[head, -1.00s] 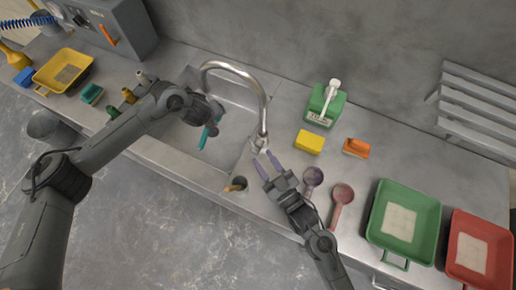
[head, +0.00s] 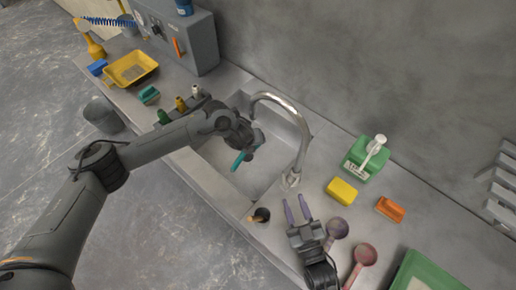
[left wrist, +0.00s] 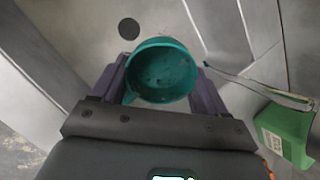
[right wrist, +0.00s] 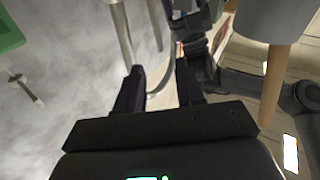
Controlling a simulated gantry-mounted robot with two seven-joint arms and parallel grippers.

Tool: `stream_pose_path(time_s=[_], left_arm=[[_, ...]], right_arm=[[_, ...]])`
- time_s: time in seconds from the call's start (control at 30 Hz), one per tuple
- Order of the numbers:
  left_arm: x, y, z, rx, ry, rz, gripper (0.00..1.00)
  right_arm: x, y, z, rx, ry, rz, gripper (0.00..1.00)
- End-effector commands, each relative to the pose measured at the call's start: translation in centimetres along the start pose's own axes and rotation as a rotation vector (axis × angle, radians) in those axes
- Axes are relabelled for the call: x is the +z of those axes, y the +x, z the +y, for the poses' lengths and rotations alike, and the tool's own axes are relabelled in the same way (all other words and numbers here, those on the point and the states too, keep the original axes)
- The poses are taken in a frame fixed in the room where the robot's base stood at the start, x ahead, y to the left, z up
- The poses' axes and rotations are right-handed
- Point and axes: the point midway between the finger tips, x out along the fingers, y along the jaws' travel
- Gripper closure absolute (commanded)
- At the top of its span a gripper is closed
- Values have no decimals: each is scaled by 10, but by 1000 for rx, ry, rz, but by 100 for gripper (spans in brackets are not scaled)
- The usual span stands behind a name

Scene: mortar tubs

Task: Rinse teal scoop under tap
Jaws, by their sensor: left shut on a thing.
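The teal scoop (head: 238,161) is held over the sink basin, left of the tap, in the head view. My left gripper (head: 252,143) is shut on it. The left wrist view shows the scoop's round teal cup (left wrist: 165,72) between the fingers, with small darker specks inside. The silver tap (head: 304,140) arches over the sink (head: 222,155). No water stream can be made out. My right gripper (head: 296,208) is open and empty near the tap's base, its two fingers apart; they also show apart in the right wrist view (right wrist: 157,88).
A purple scoop (head: 337,228) and a pink scoop (head: 365,254) lie close right of my right gripper. A yellow sponge (head: 341,190), an orange block (head: 390,209) and a green dispenser (head: 366,158) stand behind. A dark holder (head: 261,214) sits at the sink's front edge.

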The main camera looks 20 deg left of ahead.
Motion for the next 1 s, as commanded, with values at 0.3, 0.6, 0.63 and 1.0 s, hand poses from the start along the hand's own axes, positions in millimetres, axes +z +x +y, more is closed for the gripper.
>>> stream_pose_path(time_s=[0.3,0.6,0.63,1.0], left_arm=[[0,0,0,-1,0,0,60],[0,0,0,-1,0,0,60],[0,0,0,-1,0,0,60],[0,0,0,-1,0,0,60]], right_arm=[[-5,6,-3,-19,13,10,63],[-55,56,-44,-259,140,74,63],[-62,63,-51,-299,157,75,63],[-120,96,-137,-799,265,-142,63]])
